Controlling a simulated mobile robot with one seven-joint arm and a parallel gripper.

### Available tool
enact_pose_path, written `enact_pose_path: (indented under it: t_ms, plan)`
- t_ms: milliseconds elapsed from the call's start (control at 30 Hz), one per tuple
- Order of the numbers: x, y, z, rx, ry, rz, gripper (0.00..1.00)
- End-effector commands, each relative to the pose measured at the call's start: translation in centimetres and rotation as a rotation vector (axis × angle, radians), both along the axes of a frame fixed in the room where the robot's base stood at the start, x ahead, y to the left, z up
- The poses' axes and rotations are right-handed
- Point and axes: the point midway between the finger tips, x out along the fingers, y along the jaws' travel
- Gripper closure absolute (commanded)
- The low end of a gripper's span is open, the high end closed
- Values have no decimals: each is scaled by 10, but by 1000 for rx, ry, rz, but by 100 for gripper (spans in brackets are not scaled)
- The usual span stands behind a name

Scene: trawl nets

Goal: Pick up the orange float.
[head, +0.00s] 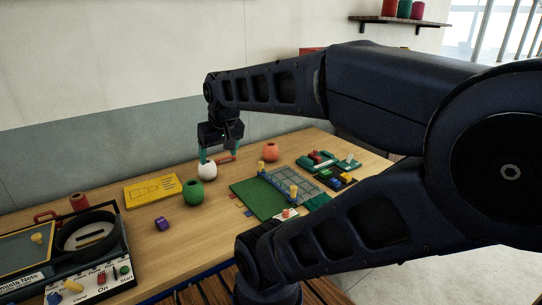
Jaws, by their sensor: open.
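The orange float (271,152) is a small round piece with a dark hole on top, standing on the wooden table (152,222) near its back edge. My gripper (220,153) is open and empty, with teal fingertips pointing down. It is to the left of the orange float and apart from it, above the area behind the white float (207,171). The left fingertip overlaps the white float's top in the view; I cannot tell whether they touch. The green float (193,192) stands in front of the white one.
A green mat with a net (258,199) lies in front of the orange float. Small coloured trays (316,161) sit right. A machine panel (103,281) fills the left front.

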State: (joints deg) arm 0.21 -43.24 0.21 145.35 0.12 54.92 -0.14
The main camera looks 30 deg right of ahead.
Motion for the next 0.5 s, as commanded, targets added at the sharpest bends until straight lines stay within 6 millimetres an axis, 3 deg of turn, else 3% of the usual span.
enact_pose_path:
  t_ms: [33,167,367,500]
  plan:
    - [0,0,0,0,0,0,23]
    - [0,0,0,0,0,0,0]
    - [0,0,0,1,0,0,0]
    - [11,-1,1,22,2,1,0]
